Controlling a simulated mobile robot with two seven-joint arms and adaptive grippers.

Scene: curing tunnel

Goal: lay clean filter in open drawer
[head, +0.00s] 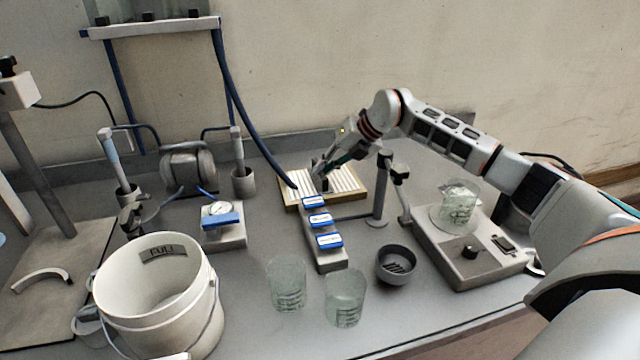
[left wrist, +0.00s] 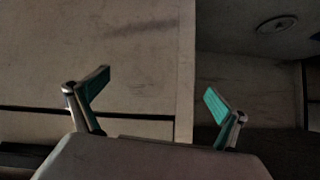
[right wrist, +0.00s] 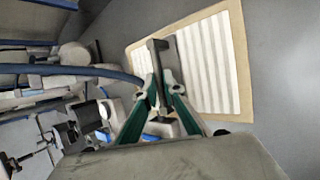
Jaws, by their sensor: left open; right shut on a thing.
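A panel with white pleats and a tan frame (head: 352,186), which looks like the filter, lies on the bench toward the back; it also shows in the right wrist view (right wrist: 215,65). My right gripper (head: 323,180) is at the panel's left part. In the right wrist view its fingers (right wrist: 160,95) are shut on a dark grey handle (right wrist: 157,55) at the panel's edge. I cannot tell whether the panel is lifted. My left gripper (left wrist: 158,95) is open and empty in the left wrist view, and is outside the head view. I cannot make out an open drawer.
A grey block with blue labels (head: 327,257) stands in front of the panel, beside a clamp stand (head: 381,195). Beakers (head: 288,285), a dark bowl (head: 396,265) and a white bucket (head: 150,290) stand nearer. A hotplate (head: 470,250) is right. A blue hose (head: 228,90) hangs behind.

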